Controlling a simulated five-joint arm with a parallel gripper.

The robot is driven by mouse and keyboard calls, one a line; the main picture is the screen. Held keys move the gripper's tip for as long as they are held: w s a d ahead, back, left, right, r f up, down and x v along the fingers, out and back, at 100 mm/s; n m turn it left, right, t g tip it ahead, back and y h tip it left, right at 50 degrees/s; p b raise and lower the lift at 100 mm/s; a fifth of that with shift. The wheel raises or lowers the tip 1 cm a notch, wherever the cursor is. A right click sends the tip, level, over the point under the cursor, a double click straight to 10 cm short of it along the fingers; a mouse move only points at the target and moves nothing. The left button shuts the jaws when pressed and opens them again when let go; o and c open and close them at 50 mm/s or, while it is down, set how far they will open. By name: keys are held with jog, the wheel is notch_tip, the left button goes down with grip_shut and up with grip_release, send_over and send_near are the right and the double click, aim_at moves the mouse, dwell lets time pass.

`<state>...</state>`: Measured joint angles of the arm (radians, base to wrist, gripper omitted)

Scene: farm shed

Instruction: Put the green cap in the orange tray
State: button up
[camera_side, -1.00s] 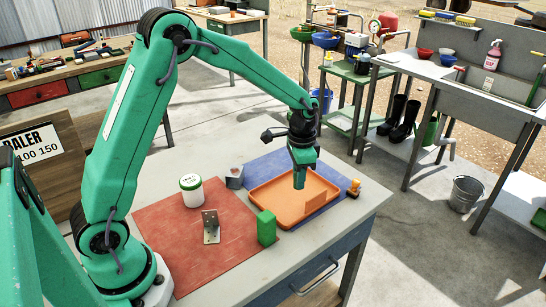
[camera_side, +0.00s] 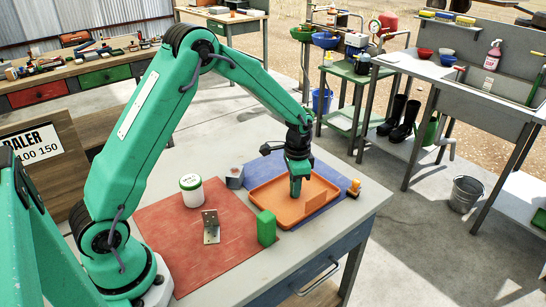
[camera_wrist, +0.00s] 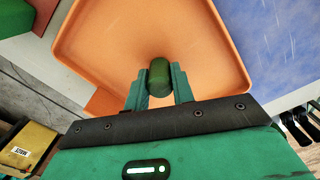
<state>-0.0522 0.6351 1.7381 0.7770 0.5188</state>
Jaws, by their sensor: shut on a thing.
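My gripper (camera_side: 296,190) points down into the orange tray (camera_side: 263,196), low over its floor. In the wrist view, the jaws (camera_wrist: 158,92) are shut on the green cap (camera_wrist: 158,72), a small dark green rounded piece between the fingertips. The orange tray (camera_wrist: 110,35) spreads below and beyond it. I cannot tell whether the cap touches the tray floor. In the side view the cap is hard to tell from my green fingers.
A green block (camera_side: 266,228) stands just outside the tray's near left side. A metal bracket (camera_side: 211,228), a white jar (camera_side: 191,193) and a grey block (camera_side: 235,178) are further left. A small yellow-orange object (camera_side: 354,188) is right of the tray.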

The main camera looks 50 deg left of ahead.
jog(key=shift+f, duration=0.15)
jog(key=o, duration=1)
jog(key=shift+c, duration=0.2)
notch_tip(320, 180, up, 12)
jog(key=shift+r, duration=0.2)
dwell(0.6)
